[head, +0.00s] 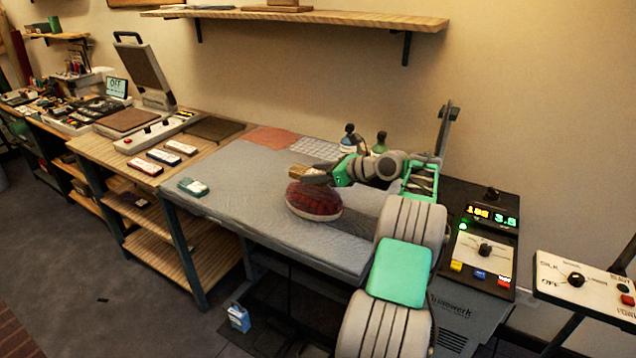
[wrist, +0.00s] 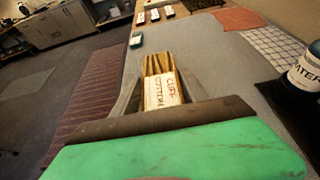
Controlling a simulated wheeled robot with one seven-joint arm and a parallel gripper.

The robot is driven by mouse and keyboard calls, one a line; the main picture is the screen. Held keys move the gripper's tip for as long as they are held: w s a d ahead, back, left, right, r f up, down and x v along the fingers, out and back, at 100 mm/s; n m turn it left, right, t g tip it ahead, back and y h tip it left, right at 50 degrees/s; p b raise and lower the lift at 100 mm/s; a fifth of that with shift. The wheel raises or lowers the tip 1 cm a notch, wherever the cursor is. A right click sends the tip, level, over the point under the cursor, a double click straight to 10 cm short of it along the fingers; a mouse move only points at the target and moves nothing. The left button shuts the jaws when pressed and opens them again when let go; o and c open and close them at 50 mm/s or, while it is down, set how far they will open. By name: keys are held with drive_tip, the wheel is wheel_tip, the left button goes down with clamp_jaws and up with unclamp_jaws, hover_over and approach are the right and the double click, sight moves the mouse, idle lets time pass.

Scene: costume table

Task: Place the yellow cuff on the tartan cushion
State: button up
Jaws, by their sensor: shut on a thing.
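The yellow cuff (head: 302,172) is gripped at the end of my arm; in the wrist view the cuff (wrist: 160,84) shows yellow ribs and a white label reading "CUFF COTTON". My gripper (head: 318,177) is shut on it, with a finger on each side. The tartan cushion (head: 314,203), a red checked dome with a pale lower edge, lies on the grey padded table (head: 245,180). In the head view the cuff appears just above the cushion's far side; a gap is hard to judge. The cushion is not seen in the wrist view.
A green-and-white box (head: 193,187) lies at the table's left. An orange cloth (head: 270,137), a checked cloth (head: 316,148) and dark bottles (head: 349,138) are at the back. A control panel (head: 487,245) stands at right. The table left of the cushion is clear.

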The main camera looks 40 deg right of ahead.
sight(317, 191)
drive_tip(key=shift+w+d+f, duration=0.25)
drive_tip(key=shift+d+f, duration=0.3)
drive_tip(key=shift+f, duration=0.15)
drive_tip(key=shift+d+f, duration=0.1)
drive_tip(key=shift+f, duration=1.55)
drive_tip(key=shift+f+p, duration=0.1)
drive_tip(key=shift+p, duration=0.2)
drive_tip(key=o, duration=1.3)
drive_tip(key=shift+o, duration=0.2)
drive_tip(key=shift+b, duration=0.45)
